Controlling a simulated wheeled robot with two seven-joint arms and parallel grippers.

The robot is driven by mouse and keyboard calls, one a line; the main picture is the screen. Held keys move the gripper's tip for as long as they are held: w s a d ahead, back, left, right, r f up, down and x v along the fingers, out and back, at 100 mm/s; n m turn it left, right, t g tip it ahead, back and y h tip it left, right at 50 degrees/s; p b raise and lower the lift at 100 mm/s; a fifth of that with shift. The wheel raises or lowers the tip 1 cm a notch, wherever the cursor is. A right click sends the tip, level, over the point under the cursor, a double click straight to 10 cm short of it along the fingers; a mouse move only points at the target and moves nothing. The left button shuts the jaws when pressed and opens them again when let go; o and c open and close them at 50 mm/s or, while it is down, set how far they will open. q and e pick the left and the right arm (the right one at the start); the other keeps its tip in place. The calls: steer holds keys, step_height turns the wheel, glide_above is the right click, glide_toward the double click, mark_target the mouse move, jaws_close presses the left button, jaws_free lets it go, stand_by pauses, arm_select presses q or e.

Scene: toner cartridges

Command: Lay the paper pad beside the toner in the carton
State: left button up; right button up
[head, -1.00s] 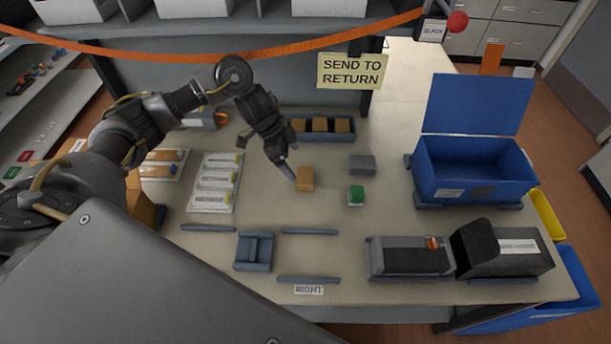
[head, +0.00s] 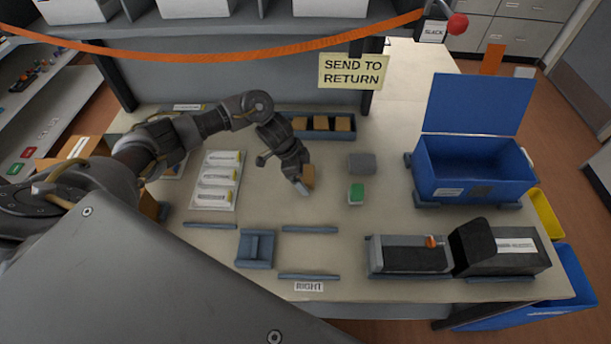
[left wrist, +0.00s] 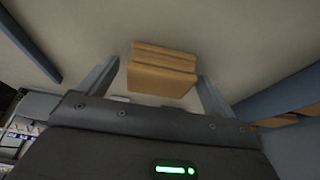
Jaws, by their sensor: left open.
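A brown paper pad (head: 308,174) stands on the table, right of my left gripper (head: 302,186). In the left wrist view the pad (left wrist: 162,72) lies between the two spread fingers of my left gripper (left wrist: 157,86), with a gap showing on each side. The gripper is open and holds nothing. A brown carton (head: 85,150) shows at the left edge of the table, mostly hidden behind my left arm. The toner in it cannot be made out. My right gripper is not in view.
A tray (head: 320,136) of similar brown blocks stands behind the gripper. A grey block (head: 361,164) and a green-topped block (head: 356,193) stand to the right. A blue open bin (head: 470,180) is farther right. White packs (head: 216,178) lie left.

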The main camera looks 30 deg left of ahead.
arm_select(q)
steer(key=c, duration=1.1)
steer(key=shift+r, duration=0.1)
steer(key=shift+r, duration=0.5)
steer(key=s+d+r, duration=0.2)
steer(key=d+r, duration=0.2)
steer(key=s+d+r, duration=0.2)
steer(key=d+r, duration=0.2)
steer(key=s+d+r, duration=0.3)
steer(key=d+r, duration=0.1)
steer(key=shift+d, duration=0.2)
